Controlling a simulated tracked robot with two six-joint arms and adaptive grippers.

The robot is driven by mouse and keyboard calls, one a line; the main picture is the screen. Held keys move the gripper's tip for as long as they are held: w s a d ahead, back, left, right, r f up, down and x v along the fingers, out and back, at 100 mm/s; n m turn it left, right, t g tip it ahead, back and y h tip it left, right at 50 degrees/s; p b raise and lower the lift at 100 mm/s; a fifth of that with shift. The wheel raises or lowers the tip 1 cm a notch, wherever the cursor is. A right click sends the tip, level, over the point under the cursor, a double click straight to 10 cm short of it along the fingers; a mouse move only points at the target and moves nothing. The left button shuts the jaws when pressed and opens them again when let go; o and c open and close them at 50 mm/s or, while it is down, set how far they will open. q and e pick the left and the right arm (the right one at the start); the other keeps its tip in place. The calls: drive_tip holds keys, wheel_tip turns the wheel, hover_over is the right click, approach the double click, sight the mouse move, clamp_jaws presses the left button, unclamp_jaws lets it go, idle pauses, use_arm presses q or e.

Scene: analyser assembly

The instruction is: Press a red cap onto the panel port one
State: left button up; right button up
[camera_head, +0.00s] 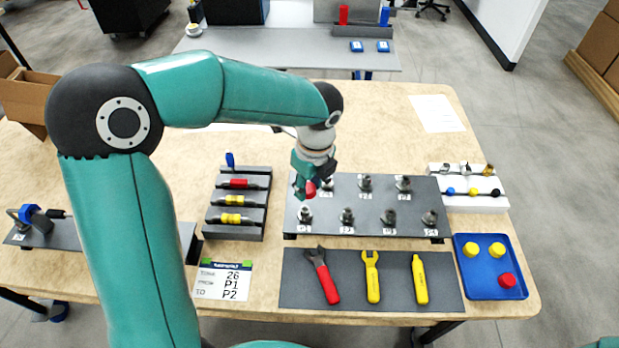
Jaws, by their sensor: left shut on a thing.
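My left gripper (308,180) points down over the left end of the grey port panel (368,203). It is shut on a red cap (311,188), partly hidden by the fingers. The panel carries two rows of metal ports with small labels too blurred to read surely. The front-left port (305,214) stands just below the cap, which looks apart from it. The rear-left part of the panel is partly covered by the gripper. A blue tray (482,290) at the right holds two yellow caps (470,249) and another red cap (506,281). My right gripper is out of view.
A dark mat (445,296) in front of the panel holds a red-handled wrench (328,283) and two yellow tools. A grey rack (238,236) stands left of the panel, a white rack (478,203) right. A card (222,280) lies front left.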

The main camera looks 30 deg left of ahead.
sight(304, 212)
use_arm(q)
drive_tip(key=shift+s+a+f+b, duration=0.25)
drive_tip(key=shift+f+b, duration=0.25)
wheel_tip(304, 212, down, 3)
drive_tip(key=b, duration=0.2)
drive_tip(key=shift+b, duration=0.3)
drive_tip(key=shift+s+f+b, duration=0.1)
drive_tip(key=shift+f+b, duration=0.35)
drive_tip(key=shift+f, duration=0.25)
drive_tip(key=shift+f, duration=0.1)
drive_tip(key=shift+f+b, duration=0.55)
drive_tip(key=shift+f, duration=0.5)
idle(0.3)
drive_tip(key=o, duration=0.8)
drive_tip(key=shift+r, duration=0.1)
